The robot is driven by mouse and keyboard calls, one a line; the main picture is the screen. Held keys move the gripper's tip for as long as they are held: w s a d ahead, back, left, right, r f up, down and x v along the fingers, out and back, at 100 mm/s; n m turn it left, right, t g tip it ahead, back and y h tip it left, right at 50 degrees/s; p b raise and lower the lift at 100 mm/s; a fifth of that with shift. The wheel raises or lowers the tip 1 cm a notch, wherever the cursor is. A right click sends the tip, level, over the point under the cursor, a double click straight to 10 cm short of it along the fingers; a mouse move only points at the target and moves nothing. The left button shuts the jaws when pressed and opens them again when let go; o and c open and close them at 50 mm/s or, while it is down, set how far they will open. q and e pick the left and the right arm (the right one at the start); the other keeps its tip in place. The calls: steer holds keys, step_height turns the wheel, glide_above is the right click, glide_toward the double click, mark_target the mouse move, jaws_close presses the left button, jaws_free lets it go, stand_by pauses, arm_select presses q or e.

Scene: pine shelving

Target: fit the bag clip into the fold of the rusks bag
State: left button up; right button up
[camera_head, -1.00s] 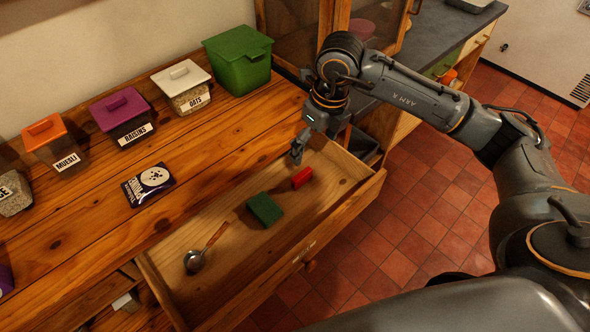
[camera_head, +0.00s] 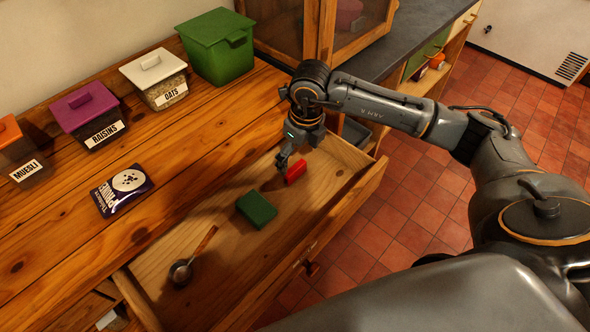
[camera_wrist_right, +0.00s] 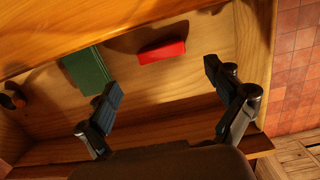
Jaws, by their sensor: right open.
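A small red bar (camera_head: 296,172), which looks like the bag clip, lies in the open drawer (camera_head: 340,190) near its right end. It also shows in the right wrist view (camera_wrist_right: 161,51), beyond the fingertips. My right gripper (camera_head: 284,163) is over the drawer, just beside the red bar in the head view. In the wrist view its fingers (camera_wrist_right: 163,80) are spread wide with nothing between them. A dark purple packet (camera_head: 122,189) lies on the worktop; its label seems to read prunes. I see no bag marked rusks. My left gripper is out of view.
A green block (camera_head: 256,209) and a spoon-like scoop (camera_head: 190,262) share the drawer. Bins of muesli (camera_head: 20,155), raisins (camera_head: 92,115) and oats (camera_head: 155,80) and a green bin (camera_head: 217,45) line the wall. A glazed cabinet (camera_head: 330,30) stands behind my right arm.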

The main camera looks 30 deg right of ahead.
mark_target(295, 167)
steer(key=f, duration=0.2)
steer(key=w+f, duration=0.1)
steer(key=f, duration=0.1)
steer(key=f+p, duration=0.1)
steer(key=f, duration=0.1)
steer(key=shift+w+a+f, duration=0.1)
steer(key=shift+w+f, duration=0.15)
steer(key=shift+f, duration=0.1)
steer(key=c, duration=0.9)
